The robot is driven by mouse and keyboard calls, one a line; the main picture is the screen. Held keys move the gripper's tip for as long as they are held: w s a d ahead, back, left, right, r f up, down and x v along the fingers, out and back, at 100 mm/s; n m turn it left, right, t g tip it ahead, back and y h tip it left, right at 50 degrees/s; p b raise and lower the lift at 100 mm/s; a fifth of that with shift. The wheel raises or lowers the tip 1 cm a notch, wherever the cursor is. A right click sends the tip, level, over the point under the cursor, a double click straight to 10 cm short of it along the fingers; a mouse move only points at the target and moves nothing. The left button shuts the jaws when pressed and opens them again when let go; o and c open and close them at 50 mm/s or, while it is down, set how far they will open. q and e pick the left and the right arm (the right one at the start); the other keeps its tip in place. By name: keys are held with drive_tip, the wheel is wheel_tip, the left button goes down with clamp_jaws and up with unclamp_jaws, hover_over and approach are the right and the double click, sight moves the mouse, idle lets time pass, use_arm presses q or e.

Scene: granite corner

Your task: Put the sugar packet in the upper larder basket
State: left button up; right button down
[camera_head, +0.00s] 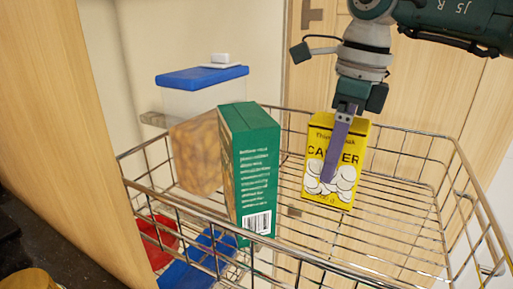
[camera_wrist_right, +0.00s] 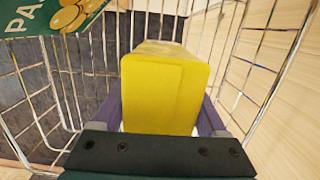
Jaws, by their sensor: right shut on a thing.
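The sugar packet (camera_head: 316,153) is a yellow box with "CASTER" lettering and white round shapes. It stands about upright inside the wire upper larder basket (camera_head: 395,170), towards its back. I cannot tell whether its base touches the wire floor. My right gripper (camera_head: 331,175) reaches down from above, its purple fingers shut on the packet. In the right wrist view the yellow packet (camera_wrist_right: 165,92) fills the space between both fingers, with basket wires around it. My left gripper is not in view.
A green box (camera_head: 252,165) and a clear container with a blue lid (camera_head: 200,77) stand in the basket's left part. The basket floor right of the packet is bare. Red (camera_head: 158,240) and blue (camera_head: 190,272) things show lower down. A wooden panel (camera_head: 70,120) borders the left.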

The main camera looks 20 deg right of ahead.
drive_tip(key=shift+f, duration=0.15)
unclamp_jaws()
drive_tip(key=r, duration=0.8)
drive_tip(key=s+d+r+b, duration=0.1)
drive_tip(key=r, duration=0.3)
drive_tip(key=shift+r, duration=0.2)
